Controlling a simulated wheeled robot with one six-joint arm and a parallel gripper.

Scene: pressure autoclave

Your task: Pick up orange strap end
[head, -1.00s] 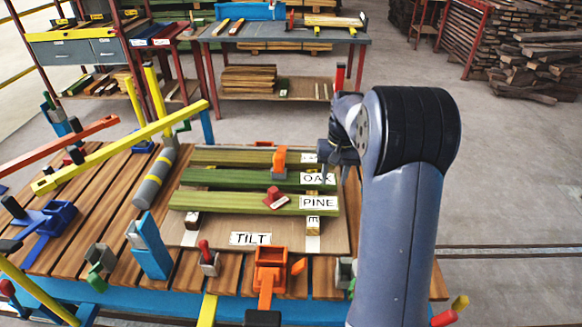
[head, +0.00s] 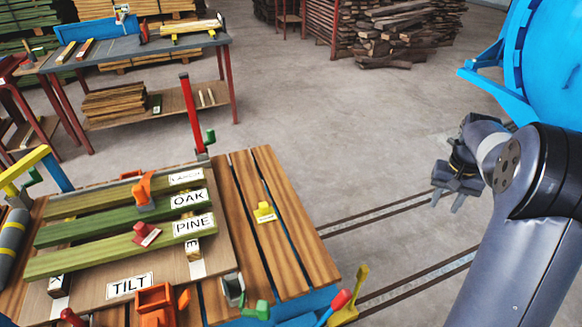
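An orange piece (head: 143,188) stands on the green boards at the OAK board, on the bench at left. A larger orange box-shaped buckle (head: 157,303) sits at the front edge of the bench, partly cut off by the picture's bottom edge. A small orange tab (head: 184,300) shows just right of it. I cannot tell which orange part is the strap end. My gripper (head: 447,202) is at the right, over bare floor beyond the bench's right side. Its two fingers are apart, with nothing between them.
The slatted bench (head: 290,240) fills the lower left, with a red post (head: 190,115) and yellow clip (head: 264,212). A blue round vessel (head: 550,60) is at upper right. Floor rails (head: 380,210) run beside the bench. A grey table (head: 150,45) stands behind.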

